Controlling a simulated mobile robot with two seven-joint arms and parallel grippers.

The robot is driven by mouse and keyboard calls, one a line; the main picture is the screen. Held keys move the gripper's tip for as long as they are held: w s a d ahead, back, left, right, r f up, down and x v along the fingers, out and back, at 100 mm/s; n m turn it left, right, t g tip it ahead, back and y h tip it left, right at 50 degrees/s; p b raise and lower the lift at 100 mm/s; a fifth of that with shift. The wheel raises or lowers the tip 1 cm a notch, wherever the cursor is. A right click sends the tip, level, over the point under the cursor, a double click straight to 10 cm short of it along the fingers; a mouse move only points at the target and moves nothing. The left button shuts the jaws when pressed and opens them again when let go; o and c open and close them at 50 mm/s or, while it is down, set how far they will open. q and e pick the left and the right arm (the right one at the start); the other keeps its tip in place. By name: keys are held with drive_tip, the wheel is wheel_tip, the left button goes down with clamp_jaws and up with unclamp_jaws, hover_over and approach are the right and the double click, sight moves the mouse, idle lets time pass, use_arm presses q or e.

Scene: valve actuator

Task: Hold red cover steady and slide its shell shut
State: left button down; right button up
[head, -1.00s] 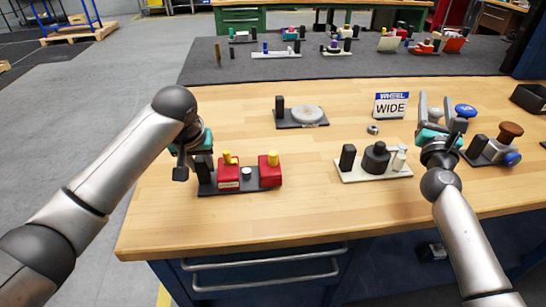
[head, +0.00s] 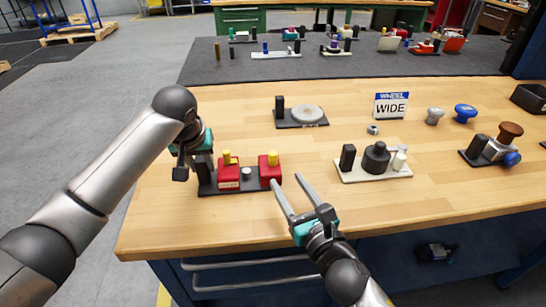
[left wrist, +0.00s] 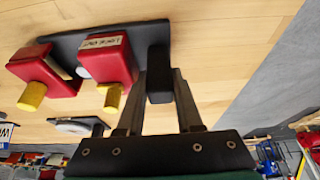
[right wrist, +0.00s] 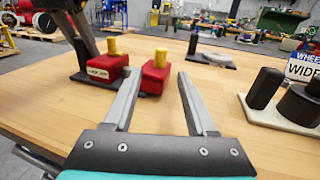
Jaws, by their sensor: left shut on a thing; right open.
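The red cover stands on a dark base plate (head: 240,190) at the left of the bench. Its labelled red block (head: 228,177) and its other red block, the shell (head: 269,173), each carry a yellow knob. They stand apart, with a grey round part (head: 247,174) between them. My left gripper (left wrist: 158,95) is shut on the black post (left wrist: 159,70) at the plate's left end. My right gripper (head: 287,181) is open and empty, just right of the shell, its fingers pointing towards it. In the right wrist view the shell (right wrist: 154,77) shows near the left fingertip; contact cannot be told.
A cream plate with black parts (head: 375,174) stands to the right. A dark plate with a grey disc (head: 302,117) lies behind. A WIDE sign (head: 391,105), knobs (head: 465,112) and another fixture (head: 490,150) stand further right.

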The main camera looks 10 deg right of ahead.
sight(274, 161)
drive_tip(key=x, duration=0.9)
drive_tip(key=shift+w, duration=0.35)
drive_tip(key=shift+c, duration=0.2)
clamp_jaws()
drive_tip(key=shift+a, duration=0.15)
idle(0.8)
